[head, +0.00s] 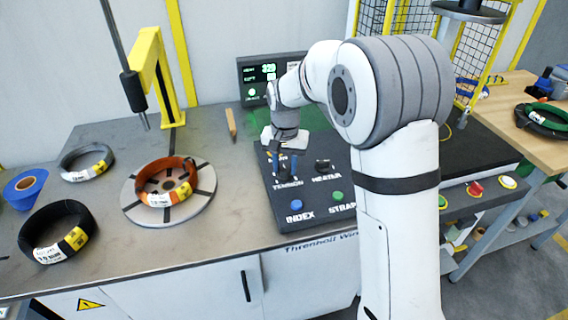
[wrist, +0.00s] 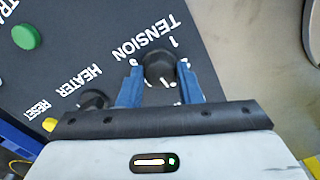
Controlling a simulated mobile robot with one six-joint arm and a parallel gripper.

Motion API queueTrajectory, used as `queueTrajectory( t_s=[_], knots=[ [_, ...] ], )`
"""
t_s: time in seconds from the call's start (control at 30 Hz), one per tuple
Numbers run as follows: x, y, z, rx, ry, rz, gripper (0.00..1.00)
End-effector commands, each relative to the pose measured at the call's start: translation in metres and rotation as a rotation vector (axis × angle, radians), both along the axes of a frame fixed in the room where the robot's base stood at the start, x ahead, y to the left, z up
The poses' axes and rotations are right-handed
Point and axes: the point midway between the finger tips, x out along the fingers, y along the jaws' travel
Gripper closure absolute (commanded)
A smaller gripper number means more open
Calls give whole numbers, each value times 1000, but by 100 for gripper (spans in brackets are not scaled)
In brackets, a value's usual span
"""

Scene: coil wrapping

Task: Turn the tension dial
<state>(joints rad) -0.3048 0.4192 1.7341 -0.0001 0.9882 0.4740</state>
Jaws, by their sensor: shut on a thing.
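The tension dial (wrist: 160,67) is a dark round knob on the black control panel (head: 318,211), beside the printed word TENSION. In the wrist view my gripper (wrist: 160,79) has its two blue fingers on either side of the dial, shut on it. In the head view my gripper (head: 285,164) reaches down to the panel's upper left, above the TENSION label, and mostly hides the dial. Some scale numbers show around the dial, but its pointer cannot be made out.
The heater knob (head: 322,165) stands close to the right of the dial. The blue index button (head: 296,204) and green strap button (head: 338,196) are nearer the front edge. A display (head: 268,75) stands behind. An orange coil (head: 165,180) lies on the turntable (head: 132,203) at left.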

Motion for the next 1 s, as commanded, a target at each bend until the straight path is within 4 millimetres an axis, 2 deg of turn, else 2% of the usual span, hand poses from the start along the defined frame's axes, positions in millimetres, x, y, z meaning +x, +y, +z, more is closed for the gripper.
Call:
queueTrajectory(
  t_s=[0.3, 0.7, 0.73, 1.0],
  knots=[
    [0, 0, 0, 0, 1, -72, 91],
    [0, 0, 0, 0, 1, -76, 91],
    [0, 0, 0, 0, 1, -76, 67],
    [0, 0, 0, 0, 1, -75, 47]
  ],
)
